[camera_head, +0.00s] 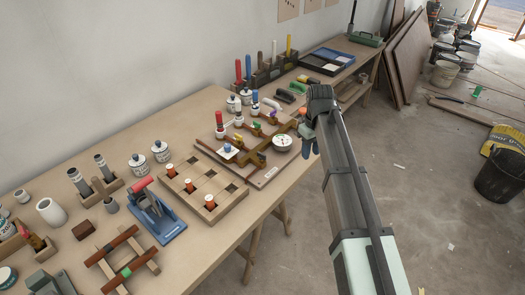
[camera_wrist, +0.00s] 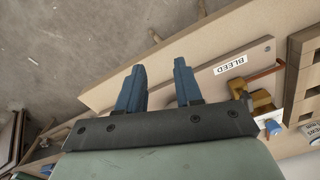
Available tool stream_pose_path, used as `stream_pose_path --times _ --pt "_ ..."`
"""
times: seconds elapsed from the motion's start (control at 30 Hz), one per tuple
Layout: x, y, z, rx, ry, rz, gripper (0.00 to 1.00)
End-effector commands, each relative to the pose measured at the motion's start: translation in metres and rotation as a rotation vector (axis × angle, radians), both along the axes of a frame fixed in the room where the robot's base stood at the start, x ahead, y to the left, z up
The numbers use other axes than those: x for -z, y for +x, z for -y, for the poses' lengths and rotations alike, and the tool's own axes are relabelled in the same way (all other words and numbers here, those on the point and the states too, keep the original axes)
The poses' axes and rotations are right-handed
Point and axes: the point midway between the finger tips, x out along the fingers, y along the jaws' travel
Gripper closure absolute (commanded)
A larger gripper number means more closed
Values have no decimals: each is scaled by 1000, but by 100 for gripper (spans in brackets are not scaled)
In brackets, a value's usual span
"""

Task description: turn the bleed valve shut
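The valve board (camera_head: 265,181) lies on the workbench with brass valves and pipes, a round white gauge (camera_head: 282,142) and coloured handles. A white label (camera_wrist: 230,63) reading BLEED, upside down, is on its edge in the wrist view. A brass fitting (camera_wrist: 262,102) sits near the label, with a blue knob (camera_wrist: 273,127) beside it. I cannot tell which handle belongs to the bleed valve or how far it is turned. My gripper (camera_wrist: 158,86) is open and empty, its two blue fingers apart. In the head view my gripper (camera_head: 310,143) is just right of the gauge, above the board's edge.
A wooden block (camera_head: 203,187) with red-topped pegs stands left of the board. A blue-based press (camera_head: 158,219) and white jars (camera_head: 160,152) are further left. A rack (camera_head: 264,73) of coloured handles is behind. Open floor (camera_head: 420,190) lies right of the bench.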

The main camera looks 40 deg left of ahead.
Motion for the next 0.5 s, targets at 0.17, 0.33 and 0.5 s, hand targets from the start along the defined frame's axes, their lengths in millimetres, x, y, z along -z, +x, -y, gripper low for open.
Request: stream_pose_path --times 0.17,0.33,0.5 --pt "-60 -39 -78 -176 1 2 65" --pt "-98 -73 -120 -287 0 0 65" --pt "-115 -90 -136 -338 -1 -1 65"
